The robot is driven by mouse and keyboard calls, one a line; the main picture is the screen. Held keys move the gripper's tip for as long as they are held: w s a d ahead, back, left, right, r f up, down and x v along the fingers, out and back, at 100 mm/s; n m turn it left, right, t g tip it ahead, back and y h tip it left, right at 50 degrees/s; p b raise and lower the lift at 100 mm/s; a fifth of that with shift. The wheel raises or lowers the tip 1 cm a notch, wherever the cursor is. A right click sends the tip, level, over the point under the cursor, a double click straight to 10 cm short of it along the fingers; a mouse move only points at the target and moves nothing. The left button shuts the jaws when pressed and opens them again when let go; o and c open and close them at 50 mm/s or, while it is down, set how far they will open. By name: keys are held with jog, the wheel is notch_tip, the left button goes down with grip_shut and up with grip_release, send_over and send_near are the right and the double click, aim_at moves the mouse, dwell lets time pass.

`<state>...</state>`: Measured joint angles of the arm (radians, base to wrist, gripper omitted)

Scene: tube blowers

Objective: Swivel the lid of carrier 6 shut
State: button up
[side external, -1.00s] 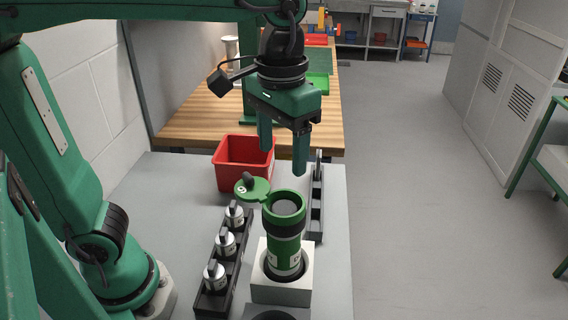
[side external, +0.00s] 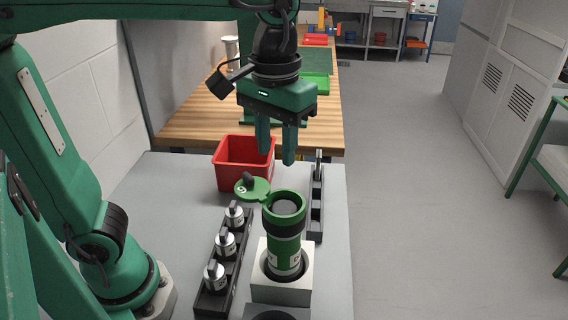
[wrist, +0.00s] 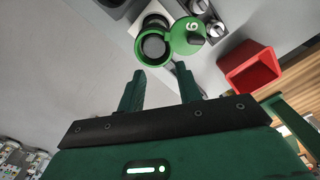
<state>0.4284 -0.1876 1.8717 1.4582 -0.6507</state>
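The green carrier (side external: 285,222) stands upright in a white square holder (side external: 282,282). Its round mouth is uncovered and shows a dark inside. The green lid (side external: 257,190) is swung out to the left of the mouth and has a dark knob on top. In the wrist view the lid (wrist: 190,36) bears a 6 and sits beside the carrier's open mouth (wrist: 155,42). My gripper (side external: 275,155) is above and behind the carrier, apart from it. Its fingers are parted with nothing between them, as the wrist view of my gripper (wrist: 160,85) also shows.
A red bin (side external: 243,163) stands behind the lid. A dark rack (side external: 222,268) with several silver-topped pieces is left of the carrier, and another narrow rack (side external: 316,205) is right. Grey tabletop (side external: 180,190) is bare farther left.

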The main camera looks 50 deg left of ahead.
aim_at(247, 174)
jog(key=a+n, duration=0.1)
jog(key=n, duration=0.2)
jog(key=a+n, duration=0.2)
jog(key=n, duration=0.2)
jog(key=s+a+n, duration=0.1)
jog(key=n, duration=0.2)
jog(key=shift+s+a+r+n, duration=0.1)
jog(key=shift+a+n, duration=0.25)
jog(key=shift+n, duration=0.05)
jog(key=n, duration=0.1)
jog(key=a+n, duration=0.1)
jog(key=n, duration=0.2)
jog(key=shift+s+a, duration=0.25)
jog(key=shift+s, duration=0.05)
jog(key=shift+f, duration=3.9)
jog(key=shift+c, duration=0.2)
grip_shut()
